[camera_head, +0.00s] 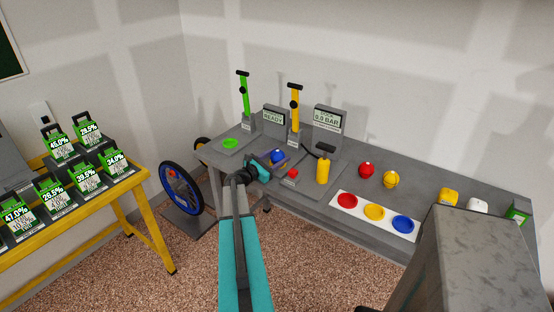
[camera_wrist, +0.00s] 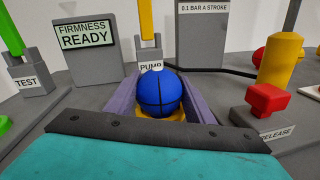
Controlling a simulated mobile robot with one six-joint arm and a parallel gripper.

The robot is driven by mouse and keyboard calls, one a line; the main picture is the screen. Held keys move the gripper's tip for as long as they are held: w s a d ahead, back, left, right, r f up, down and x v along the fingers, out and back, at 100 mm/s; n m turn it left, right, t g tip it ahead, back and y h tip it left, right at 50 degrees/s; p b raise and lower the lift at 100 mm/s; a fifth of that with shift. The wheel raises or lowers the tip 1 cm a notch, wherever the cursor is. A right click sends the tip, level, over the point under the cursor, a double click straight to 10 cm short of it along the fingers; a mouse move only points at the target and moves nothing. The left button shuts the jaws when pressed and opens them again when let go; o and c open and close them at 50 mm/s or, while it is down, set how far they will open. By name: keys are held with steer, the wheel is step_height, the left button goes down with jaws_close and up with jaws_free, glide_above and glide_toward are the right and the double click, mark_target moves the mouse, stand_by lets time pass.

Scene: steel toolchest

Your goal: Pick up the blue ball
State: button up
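The blue ball (camera_wrist: 158,94) with dark seams sits on a small yellow-orange support in front of the sign marked PUMP. It also shows on the grey bench in the head view (camera_head: 277,156). My gripper (camera_wrist: 162,100) reaches in from the front left, its teal body and dark bar across the bottom of the wrist view. Two purple-grey walls, which look like my fingers, stand on either side of the ball with it between them. They look spread apart; whether either touches the ball is hard to tell.
A red button (camera_wrist: 267,97) marked RELEASE is close on the right, with the yellow pump cylinder (camera_head: 323,170) behind. A FIRMNESS READY display (camera_wrist: 85,35) stands at the back left. Red (camera_head: 367,170) and yellow (camera_head: 391,179) balls lie farther right on the bench.

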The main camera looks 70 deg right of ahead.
mark_target(278, 150)
steer(key=c, duration=0.5)
steer(key=shift+o, duration=0.2)
steer(key=shift+r, duration=0.1)
steer(key=shift+r+b, duration=0.95)
steer(key=shift+r, duration=4)
